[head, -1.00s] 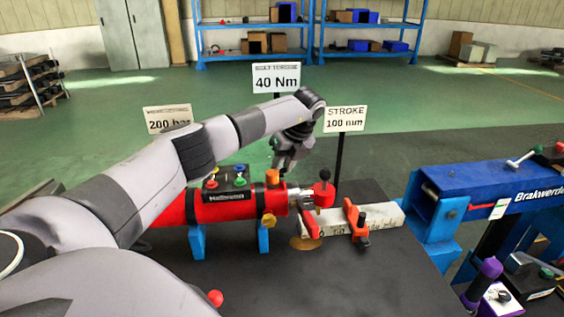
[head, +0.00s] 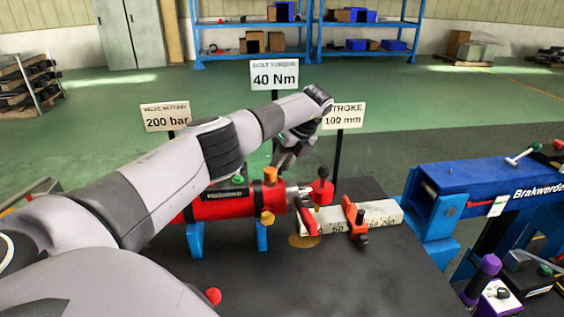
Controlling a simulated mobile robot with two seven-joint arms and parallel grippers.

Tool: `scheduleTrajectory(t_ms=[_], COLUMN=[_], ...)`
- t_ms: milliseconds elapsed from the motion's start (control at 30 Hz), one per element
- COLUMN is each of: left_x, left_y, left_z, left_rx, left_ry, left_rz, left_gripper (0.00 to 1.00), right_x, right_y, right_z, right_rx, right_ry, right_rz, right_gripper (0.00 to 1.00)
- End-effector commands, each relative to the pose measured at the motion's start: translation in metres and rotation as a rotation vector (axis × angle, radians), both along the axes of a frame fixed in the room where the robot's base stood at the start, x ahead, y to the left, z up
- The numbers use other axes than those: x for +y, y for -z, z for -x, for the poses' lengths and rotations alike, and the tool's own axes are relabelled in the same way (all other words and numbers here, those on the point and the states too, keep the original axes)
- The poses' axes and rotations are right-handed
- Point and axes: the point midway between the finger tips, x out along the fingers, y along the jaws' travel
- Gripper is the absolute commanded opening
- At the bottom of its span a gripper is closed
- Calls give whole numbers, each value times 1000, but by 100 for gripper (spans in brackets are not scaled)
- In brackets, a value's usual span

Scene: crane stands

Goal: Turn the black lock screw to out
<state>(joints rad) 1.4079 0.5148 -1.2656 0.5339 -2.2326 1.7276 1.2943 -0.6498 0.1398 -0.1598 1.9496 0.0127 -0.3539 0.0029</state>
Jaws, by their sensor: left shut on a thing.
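My left gripper (head: 282,162) is shut just behind the red cylinder (head: 225,207), close to the orange cap (head: 270,175). The cap and cylinder partly hide its fingertips. The thing between them is too small and dark to see clearly; by its place it seems to be the black lock screw. A black knob stands on a red block (head: 322,190) at the rod end, right of my gripper and apart from it. My right gripper is not in view.
A white scale bar (head: 385,213) with an orange slider (head: 353,216) lies right of the cylinder. Sign posts reading 200 bar (head: 166,117), 40 Nm (head: 274,75) and 100 mm (head: 344,116) stand behind. A blue Brakwerde machine (head: 480,190) is at the right.

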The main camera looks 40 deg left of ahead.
Motion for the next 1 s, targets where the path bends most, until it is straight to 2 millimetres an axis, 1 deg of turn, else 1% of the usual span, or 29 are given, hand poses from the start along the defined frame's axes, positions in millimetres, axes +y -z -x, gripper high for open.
scheduleTrajectory(t_ms=[133,167,200,233,567,667,900,1000], left_x=[1,1,1,1,-1,-5,-20,-24], left_y=[-1,-1,-1,-1,-3,-13,-49,-59], left_z=[0,0,0,0,-1,-3,-9,-11], left_rx=[-2,-2,-2,-2,-2,-3,-4,-2], left_ry=[0,0,0,0,1,1,1,0], left_rz=[-2,-2,-2,-2,0,-1,0,-1], left_gripper=[0,33,46,52,52,52,52,52], right_x=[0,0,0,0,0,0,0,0], right_y=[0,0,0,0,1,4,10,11], right_z=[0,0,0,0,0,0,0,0], right_rx=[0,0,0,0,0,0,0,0], right_ry=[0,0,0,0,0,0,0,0], right_rz=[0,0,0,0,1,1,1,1], right_gripper=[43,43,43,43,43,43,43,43])
